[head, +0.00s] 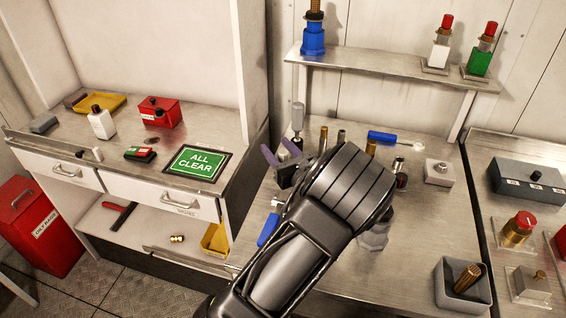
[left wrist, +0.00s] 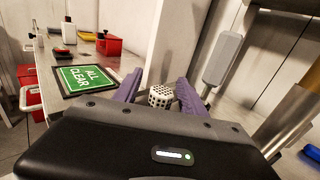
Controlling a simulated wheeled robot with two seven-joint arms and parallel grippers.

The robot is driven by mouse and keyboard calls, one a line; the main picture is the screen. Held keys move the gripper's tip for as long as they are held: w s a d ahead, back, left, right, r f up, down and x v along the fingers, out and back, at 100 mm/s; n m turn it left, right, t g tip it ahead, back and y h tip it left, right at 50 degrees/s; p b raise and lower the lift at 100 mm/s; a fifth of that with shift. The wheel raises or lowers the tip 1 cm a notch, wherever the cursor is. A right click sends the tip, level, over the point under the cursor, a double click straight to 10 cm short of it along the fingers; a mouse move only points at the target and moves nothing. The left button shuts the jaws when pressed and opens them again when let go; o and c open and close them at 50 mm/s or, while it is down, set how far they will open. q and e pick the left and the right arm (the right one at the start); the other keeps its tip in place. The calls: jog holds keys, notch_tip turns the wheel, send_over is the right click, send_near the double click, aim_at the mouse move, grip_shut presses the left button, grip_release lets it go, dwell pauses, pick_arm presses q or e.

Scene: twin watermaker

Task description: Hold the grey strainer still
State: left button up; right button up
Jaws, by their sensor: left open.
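A pale grey perforated piece (left wrist: 160,96), which looks like the strainer, shows in the left wrist view between the two purple fingers. The fingers stand apart on either side of it, and I cannot tell whether either touches it. My left gripper (head: 281,153) is open over the left part of the metal bench in the head view; its fingers also show in the left wrist view (left wrist: 160,82). In the head view I cannot make out the strainer; my gripper and arm cover much of that area. My right gripper is not in view.
A grey upright paddle-like piece (head: 298,116) stands close beside the left fingers. Brass and dark cylinders and a blue-handled tool (head: 383,136) stand or lie behind my wrist. A shelf (head: 400,68) overhangs the bench's back. The ALL CLEAR sign (head: 198,163) lies left.

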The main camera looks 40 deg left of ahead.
pick_arm(q)
grip_shut()
dwell(0.4)
jog(key=shift+r, duration=0.15)
notch_tip(320, 180, up, 10)
dwell(0.6)
dwell(0.4)
jog(key=c, duration=0.7)
grip_release()
grip_shut()
